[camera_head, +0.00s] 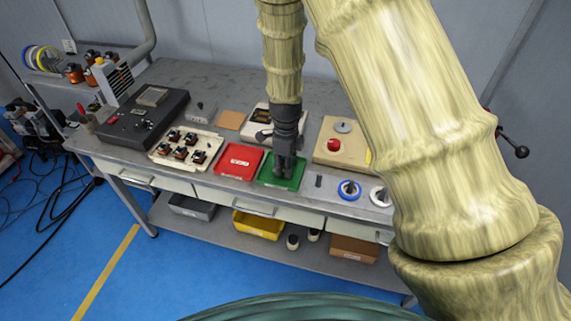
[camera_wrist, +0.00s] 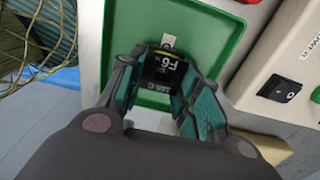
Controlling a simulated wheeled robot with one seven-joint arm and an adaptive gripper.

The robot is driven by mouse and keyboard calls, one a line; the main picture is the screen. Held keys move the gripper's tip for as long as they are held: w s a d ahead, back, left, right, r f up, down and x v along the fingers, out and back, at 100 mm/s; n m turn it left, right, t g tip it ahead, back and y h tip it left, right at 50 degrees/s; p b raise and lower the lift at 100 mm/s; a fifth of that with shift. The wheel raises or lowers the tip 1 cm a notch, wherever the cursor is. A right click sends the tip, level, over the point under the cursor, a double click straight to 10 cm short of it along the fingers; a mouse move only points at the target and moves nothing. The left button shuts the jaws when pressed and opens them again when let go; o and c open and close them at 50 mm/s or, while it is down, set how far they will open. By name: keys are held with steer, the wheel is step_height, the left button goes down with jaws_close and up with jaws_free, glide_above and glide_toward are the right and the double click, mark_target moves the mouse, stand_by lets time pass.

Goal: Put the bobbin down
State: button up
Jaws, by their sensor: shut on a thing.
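My gripper (camera_head: 284,168) points down over the green tray (camera_head: 262,181) near the front of the workbench. In the wrist view, my gripper (camera_wrist: 163,92) is shut on a small dark bobbin (camera_wrist: 160,72) with light printed marks on its top face. The bobbin is between the teal-padded fingers, inside the outline of the green tray (camera_wrist: 222,28). I cannot tell whether it touches the tray floor. In the head view the fingers hide the bobbin. A small light label (camera_wrist: 168,42) lies on the tray floor beyond it.
A red tray (camera_head: 240,160) stands left of the green one. A cream tray (camera_head: 166,155) with several dark-and-orange parts is further left. A beige box with a red button (camera_head: 333,145) and a blue ring spool (camera_head: 349,190) are to the right.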

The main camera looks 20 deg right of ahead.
steer(key=shift+f, duration=0.35)
steer(key=o, duration=1.1)
steer(key=shift+f, duration=0.1)
step_height(320, 180, up, 12)
steer(key=b, duration=0.2)
